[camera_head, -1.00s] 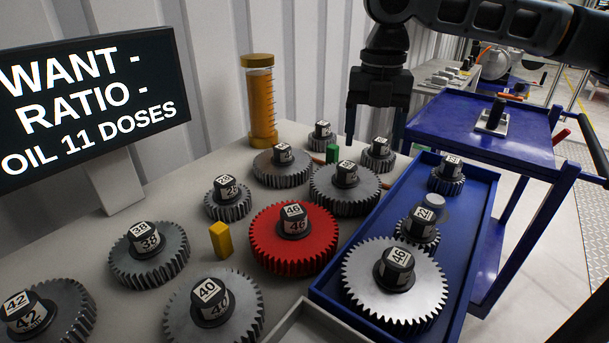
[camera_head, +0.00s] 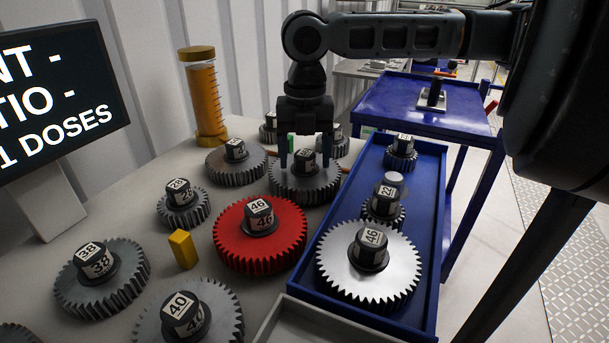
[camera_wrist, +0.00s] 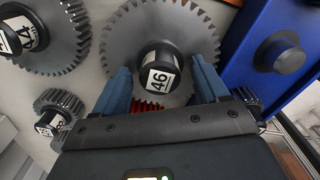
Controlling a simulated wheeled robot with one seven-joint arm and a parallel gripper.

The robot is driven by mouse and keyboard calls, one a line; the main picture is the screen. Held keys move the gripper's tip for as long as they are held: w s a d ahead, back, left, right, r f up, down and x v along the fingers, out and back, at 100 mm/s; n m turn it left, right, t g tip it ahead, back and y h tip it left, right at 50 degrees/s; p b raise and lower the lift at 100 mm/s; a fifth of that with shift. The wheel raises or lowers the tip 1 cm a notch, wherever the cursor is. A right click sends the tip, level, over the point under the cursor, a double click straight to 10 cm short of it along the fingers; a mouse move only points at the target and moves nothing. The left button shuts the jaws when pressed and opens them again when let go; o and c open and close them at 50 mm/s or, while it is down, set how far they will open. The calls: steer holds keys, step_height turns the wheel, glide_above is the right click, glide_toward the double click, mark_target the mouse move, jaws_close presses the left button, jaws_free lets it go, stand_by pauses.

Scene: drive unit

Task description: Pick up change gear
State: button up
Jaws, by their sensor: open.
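Several toothed change gears with dark numbered hubs stand on the light table. My gripper (camera_head: 305,158) is open above a grey gear (camera_head: 287,189) behind the red gear. Its two fingers are on either side of that gear's dark hub. In the wrist view, the grey gear (camera_wrist: 196,28) has a hub labelled 46 (camera_wrist: 158,79) between the spread blue fingers (camera_wrist: 163,80). I cannot tell whether the fingers touch the hub. The red gear (camera_head: 232,243) is also labelled 46. A bright silver gear labelled 46 (camera_head: 335,262) lies in the blue tray (camera_head: 437,230).
A yellow block (camera_head: 183,249) stands left of the red gear. An amber cylinder (camera_head: 204,100) stands at the back by the wall. A screen (camera_head: 62,95) is at left, and a blue cart (camera_head: 400,105) at back right. Neighbouring gears crowd the grey one.

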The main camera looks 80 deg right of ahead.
steer(key=shift+c, duration=0.4)
jaws_close()
stand_by(0.4)
